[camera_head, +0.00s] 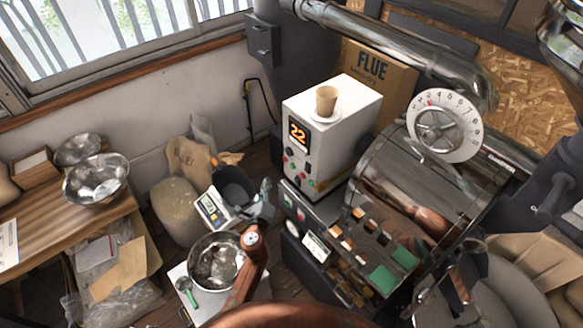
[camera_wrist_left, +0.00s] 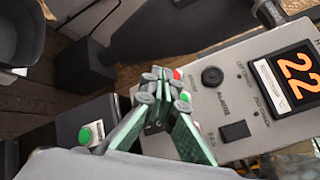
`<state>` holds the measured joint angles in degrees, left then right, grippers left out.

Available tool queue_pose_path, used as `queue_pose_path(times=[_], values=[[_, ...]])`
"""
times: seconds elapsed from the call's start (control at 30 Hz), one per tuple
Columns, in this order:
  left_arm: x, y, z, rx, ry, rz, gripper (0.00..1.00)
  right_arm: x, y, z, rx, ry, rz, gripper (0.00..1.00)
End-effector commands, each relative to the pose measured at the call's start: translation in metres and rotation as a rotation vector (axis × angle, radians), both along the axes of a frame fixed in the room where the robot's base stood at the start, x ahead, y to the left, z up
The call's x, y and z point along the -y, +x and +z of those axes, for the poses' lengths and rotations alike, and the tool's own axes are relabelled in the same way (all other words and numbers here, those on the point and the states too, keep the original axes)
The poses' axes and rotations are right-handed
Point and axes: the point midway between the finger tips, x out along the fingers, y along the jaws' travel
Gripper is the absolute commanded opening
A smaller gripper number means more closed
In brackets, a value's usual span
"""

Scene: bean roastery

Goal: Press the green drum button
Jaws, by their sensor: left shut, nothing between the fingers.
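A green button (camera_wrist_left: 86,135) with a small label plate sits on a dark panel in the left wrist view. In the head view it shows as a small green spot (camera_head: 288,201) on the front of the dark roaster body, beside a red button (camera_head: 301,215). My left gripper (camera_head: 265,196) is shut and empty, close to that panel. In the wrist view its closed fingertips (camera_wrist_left: 158,76) point toward the white control box (camera_wrist_left: 205,110), right of and beyond the green button. The fingers partly cover the lights at that box's edge. I cannot tell whether they touch anything. My right gripper is not in view.
The control box (camera_head: 335,110) shows 22 and carries a cup (camera_head: 326,101) on a saucer. The roaster drum (camera_head: 415,195) is to the right.

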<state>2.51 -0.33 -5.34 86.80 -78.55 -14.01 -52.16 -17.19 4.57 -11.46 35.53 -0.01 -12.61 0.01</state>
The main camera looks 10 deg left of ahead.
Motion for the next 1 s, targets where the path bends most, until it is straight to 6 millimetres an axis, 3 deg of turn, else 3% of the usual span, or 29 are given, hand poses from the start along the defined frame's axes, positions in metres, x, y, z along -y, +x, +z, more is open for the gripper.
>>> queue_pose_path(times=[0.43,1.0], values=[[0.004,0.005,-0.001,0.0,-0.003,0.002,0.0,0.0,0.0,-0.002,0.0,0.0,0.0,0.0],[0.047,0.06,-0.002,0.001,-0.004,0.0,0.0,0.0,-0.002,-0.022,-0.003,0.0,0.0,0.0]])
